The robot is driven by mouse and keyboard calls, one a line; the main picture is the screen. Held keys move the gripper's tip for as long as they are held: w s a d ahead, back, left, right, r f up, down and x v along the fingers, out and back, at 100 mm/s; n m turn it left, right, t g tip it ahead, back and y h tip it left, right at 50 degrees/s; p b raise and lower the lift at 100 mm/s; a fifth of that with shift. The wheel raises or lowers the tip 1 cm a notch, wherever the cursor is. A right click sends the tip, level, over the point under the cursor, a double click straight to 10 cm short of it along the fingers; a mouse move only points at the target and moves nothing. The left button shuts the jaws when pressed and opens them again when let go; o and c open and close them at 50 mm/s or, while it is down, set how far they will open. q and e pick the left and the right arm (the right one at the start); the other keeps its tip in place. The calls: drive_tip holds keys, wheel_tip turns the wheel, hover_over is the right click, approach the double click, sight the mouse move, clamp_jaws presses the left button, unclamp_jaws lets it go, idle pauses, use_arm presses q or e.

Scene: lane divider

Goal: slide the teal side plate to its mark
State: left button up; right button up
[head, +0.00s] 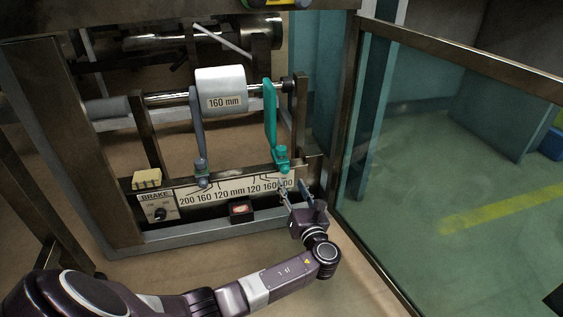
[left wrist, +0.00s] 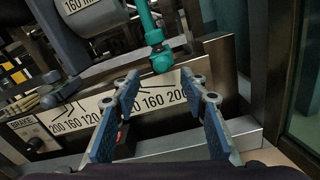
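The teal side plate (head: 270,115) stands upright on the shaft, right of the white roll marked 160 mm (head: 221,92) and apart from it. Its teal foot (head: 282,157) sits on the rail at the right end of the scale strip (head: 232,191), above the right-hand 160 and 200. The foot also shows in the left wrist view (left wrist: 161,59). My left gripper (head: 299,194) is in front of the strip's right end, just below the foot. In the left wrist view its blue-padded fingers (left wrist: 162,85) are spread and empty, with the foot ahead between them. My right gripper is out of view.
A grey side plate (head: 199,135) stands at the roll's left. A brake knob (head: 159,213), a yellow block (head: 147,178) and a small dark box with a red top (head: 240,210) are along the front. A framed glass panel (head: 460,160) closes the right side.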

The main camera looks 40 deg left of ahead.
sight(286, 171)
use_arm(q)
drive_tip(key=b+x, duration=0.5)
drive_tip(key=x, duration=0.1)
drive_tip(key=shift+w+f, duration=0.15)
drive_tip(key=shift+w, duration=0.05)
drive_tip(key=shift+w+a+b, duration=0.3)
drive_tip(key=shift+w+a, duration=0.15)
clamp_jaws()
